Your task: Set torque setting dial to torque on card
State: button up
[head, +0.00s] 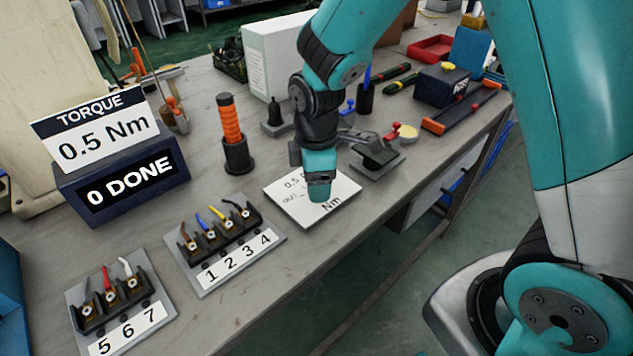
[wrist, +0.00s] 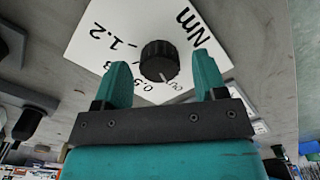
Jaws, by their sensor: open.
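The torque card (head: 107,129) reads "TORQUE 0.5 Nm" and stands above a dark box with a "0 DONE" display (head: 131,181). The white dial plate (head: 338,205) lies on the bench, with printed values and "Nm". The black ribbed torque dial (wrist: 160,58) sits on it in the wrist view; my gripper hides it in the head view. A pale pointer mark on the dial faces the lower edge, between the "0.5" and "OUT" prints. My gripper (wrist: 163,77) is open, one teal finger on each side of the dial, with visible gaps. It also shows over the plate in the head view (head: 320,188).
Terminal blocks marked 1 to 4 (head: 224,262) and 5 to 7 (head: 125,323) hold coloured wires at the front. An orange-handled driver (head: 231,125) stands in a holder left of the plate. A clamp fixture (head: 378,157) is close at the right. The bench's front edge is near.

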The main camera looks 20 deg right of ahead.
jog(key=shift+f, duration=0.3)
jog(key=c, duration=0.9)
jog(key=shift+r, duration=0.1)
jog(key=m+p, duration=0.2)
jog(key=m, duration=0.1)
jog(key=shift+m, duration=0.3)
jog(key=m+p, duration=0.2)
jog(key=m, duration=0.3)
